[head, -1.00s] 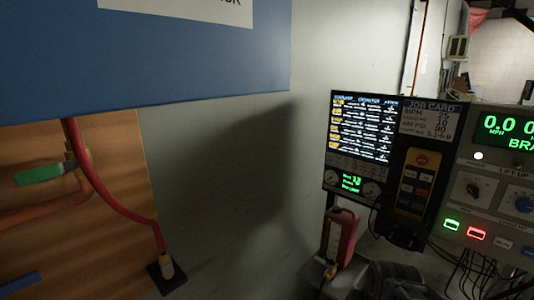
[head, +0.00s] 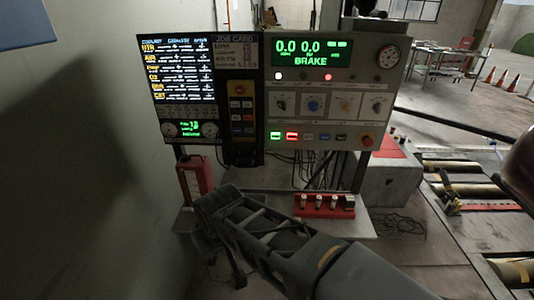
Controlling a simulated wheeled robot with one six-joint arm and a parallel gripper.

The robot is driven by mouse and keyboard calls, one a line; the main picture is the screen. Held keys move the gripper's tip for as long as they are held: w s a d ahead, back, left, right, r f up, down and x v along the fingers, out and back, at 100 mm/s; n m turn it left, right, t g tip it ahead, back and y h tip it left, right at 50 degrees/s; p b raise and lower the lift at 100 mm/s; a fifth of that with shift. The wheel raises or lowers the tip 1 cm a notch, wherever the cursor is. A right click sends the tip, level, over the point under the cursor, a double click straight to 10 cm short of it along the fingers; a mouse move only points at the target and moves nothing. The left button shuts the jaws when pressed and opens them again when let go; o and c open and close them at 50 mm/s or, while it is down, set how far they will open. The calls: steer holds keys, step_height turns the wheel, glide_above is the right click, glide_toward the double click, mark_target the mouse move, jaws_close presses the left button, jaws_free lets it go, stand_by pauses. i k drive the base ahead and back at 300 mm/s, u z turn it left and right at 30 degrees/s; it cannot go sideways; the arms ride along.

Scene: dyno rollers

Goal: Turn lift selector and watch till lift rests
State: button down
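The grey control panel (head: 362,58) stands ahead, right of the upper middle. Its green display (head: 311,52) reads 0.0 0.0 and BRAKE. A row of several rotary knobs sits below it. The leftmost knob (head: 281,103) is dark on a pale plate, in the place labelled LIFT UP in the earlier picture; the label is too small to read now. My gripper (head: 207,206) is at the end of my dark arm, low and left of the panel, apart from the knobs. Its fingers are not clear enough to tell open from shut. The lift itself cannot be picked out surely.
A dark screen unit (head: 181,70) and a job card with a yellow keypad (head: 241,108) stand left of the panel. A red tray (head: 324,206) sits under the panel. Rollers (head: 460,190) lie right. A grey wall is close left.

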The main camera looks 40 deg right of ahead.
mark_target(345, 106)
steer(key=z, duration=0.85)
steer(key=i, duration=0.25)
steer(key=z, duration=0.65)
